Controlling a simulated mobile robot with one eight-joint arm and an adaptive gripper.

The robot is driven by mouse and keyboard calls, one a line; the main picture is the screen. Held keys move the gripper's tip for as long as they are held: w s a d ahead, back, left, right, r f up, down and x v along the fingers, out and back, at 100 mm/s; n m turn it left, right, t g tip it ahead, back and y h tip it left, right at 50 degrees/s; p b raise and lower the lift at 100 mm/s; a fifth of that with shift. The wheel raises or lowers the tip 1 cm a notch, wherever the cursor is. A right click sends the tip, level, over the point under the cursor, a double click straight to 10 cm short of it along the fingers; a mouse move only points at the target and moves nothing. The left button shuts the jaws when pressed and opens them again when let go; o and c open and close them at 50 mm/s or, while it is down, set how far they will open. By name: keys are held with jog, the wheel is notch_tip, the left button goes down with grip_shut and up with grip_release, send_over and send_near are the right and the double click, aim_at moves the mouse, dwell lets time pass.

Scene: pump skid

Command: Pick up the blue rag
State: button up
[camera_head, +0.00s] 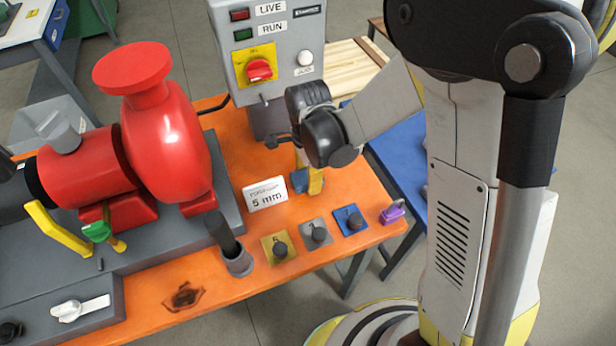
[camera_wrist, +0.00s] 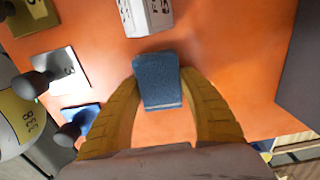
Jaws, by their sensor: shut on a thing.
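The blue rag (camera_wrist: 157,82) is a small, thick, folded-looking blue block in the wrist view. It sits between the two yellow fingers of my gripper (camera_wrist: 160,78), which touch its sides.
The white 5 mm sign (camera_head: 265,194) stands just left of my gripper. Yellow, grey and blue knobbed plates (camera_head: 351,220) and a purple padlock (camera_head: 392,212) lie in front. A grey control box (camera_head: 268,50) stands behind. The red pump (camera_head: 165,140) is at left.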

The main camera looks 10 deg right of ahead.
notch_tip(320, 180, up, 4)
jog(key=shift+r+p, duration=0.25)
jog(key=shift+p, duration=0.95)
jog(key=s+d+r+p, duration=0.3)
jog(key=s+d+r, duration=0.3)
jog(key=s+d, duration=0.1)
jog(key=shift+s+d+r+p, duration=0.2)
jog(key=shift+s+d+p, duration=0.2)
jog(key=shift+s, duration=0.45)
